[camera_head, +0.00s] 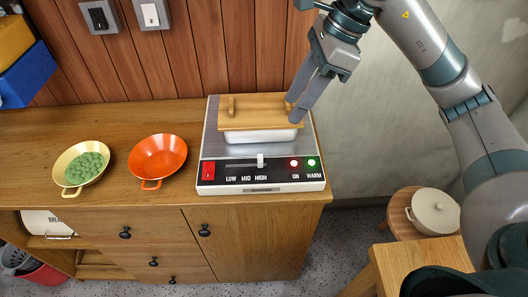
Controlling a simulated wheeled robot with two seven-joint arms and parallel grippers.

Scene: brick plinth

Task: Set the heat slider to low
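The heat slider's white knob (260,161) stands at the right end of its track, above the word HIGH. The LOW and MID marks are to its left on the black front panel of the warmer (214,134). A white dish (258,136) with a wooden lid (255,112) sits on top of the warmer. My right gripper (294,110) points down at the lid's right-hand handle, behind and to the right of the knob. Its fingers hide most of that handle, and I cannot tell whether they grip it. My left gripper is out of view.
A red switch (208,170) and two lit lamps, ON and WARM, flank the slider. An orange pan (158,157) and a yellow pan (66,160) with green contents stand left on the wooden counter (110,117).

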